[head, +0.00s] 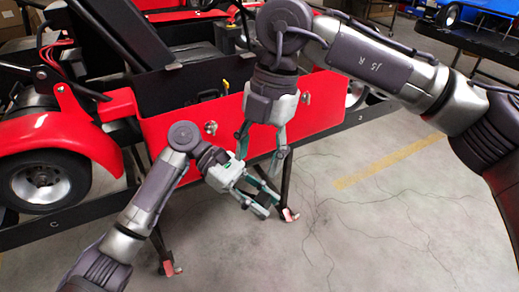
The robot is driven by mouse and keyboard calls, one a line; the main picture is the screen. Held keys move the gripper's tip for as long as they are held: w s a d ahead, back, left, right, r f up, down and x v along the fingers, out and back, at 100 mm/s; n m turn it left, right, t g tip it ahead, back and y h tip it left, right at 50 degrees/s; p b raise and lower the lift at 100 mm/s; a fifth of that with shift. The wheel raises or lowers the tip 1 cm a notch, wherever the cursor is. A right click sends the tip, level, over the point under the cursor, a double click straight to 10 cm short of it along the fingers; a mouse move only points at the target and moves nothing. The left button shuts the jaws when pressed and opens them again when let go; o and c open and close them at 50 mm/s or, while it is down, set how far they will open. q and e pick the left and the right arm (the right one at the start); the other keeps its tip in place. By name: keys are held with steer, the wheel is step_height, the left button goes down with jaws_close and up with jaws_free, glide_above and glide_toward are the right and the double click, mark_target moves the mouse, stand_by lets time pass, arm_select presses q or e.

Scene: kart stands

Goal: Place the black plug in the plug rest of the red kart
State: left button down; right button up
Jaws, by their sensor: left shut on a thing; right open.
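The red kart (165,137) stands on a black stand across the left and middle, with its red side panel facing me. My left gripper (267,199) is the lower one, in front of the stand and below the side panel. It is shut on a small dark thing at its fingertips, which looks like the black plug (261,210); the fingers hide much of it. My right gripper (260,160) hangs fingers down just above the left one, in front of the red panel, open and empty. I cannot make out the plug rest.
The black stand rail (62,218) runs along below the kart, with legs reaching the floor. A front wheel (45,182) is at the left. A blue kart (478,12) stands at the top right. The concrete floor (390,235) is clear at the lower right.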

mark_target(261, 196)
arm_select(q)
steer(key=shift+s+d+r, duration=0.1)
steer(key=shift+s, duration=0.05)
steer(key=shift+d, duration=0.1)
arm_select(e)
steer(key=f, duration=0.4)
steer(key=f+t+h, duration=0.1)
steer(key=f, duration=0.3)
steer(key=f+h, duration=0.1)
steer(key=f, duration=0.3)
steer(key=shift+w+d, duration=0.1)
steer(key=shift+w, duration=0.2)
jaws_close()
arm_select(q)
steer(key=c, duration=0.9)
jaws_free()
steer(key=shift+o, duration=0.9)
arm_select(e)
steer(key=shift+s+d, duration=0.1)
